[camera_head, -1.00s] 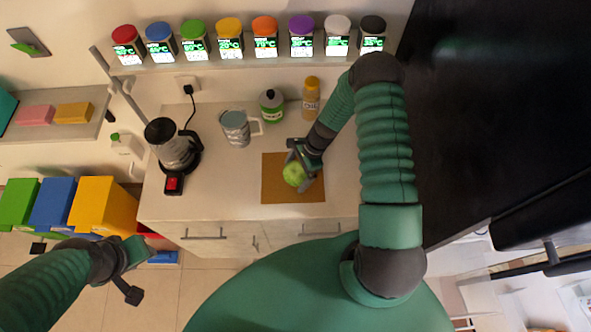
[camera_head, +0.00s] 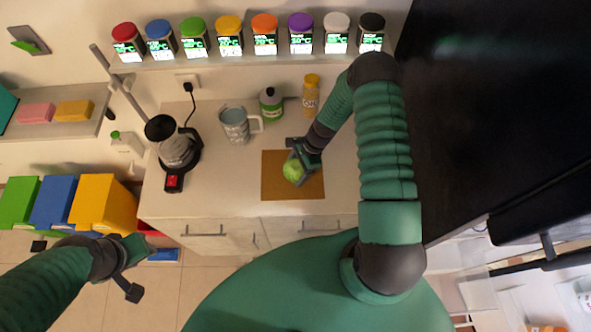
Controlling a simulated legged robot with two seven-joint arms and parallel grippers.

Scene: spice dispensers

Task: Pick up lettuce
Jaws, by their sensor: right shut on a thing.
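The lettuce (camera_head: 292,170) is a small round light-green head over the brown cutting board (camera_head: 292,193) on the counter. My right gripper (camera_head: 295,162) reaches down from the upper right and is shut on the lettuce, its fingers at the sides of it. Part of the lettuce is hidden by the gripper. I cannot tell whether the lettuce touches the board. My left gripper (camera_head: 134,270) is at the lower left, in front of the counter and far from the lettuce. Its fingers are apart with nothing between them.
Spice dispensers (camera_head: 230,40) line the shelf above. Colored bins (camera_head: 103,203) stand at left. The counter left of the board is clear.

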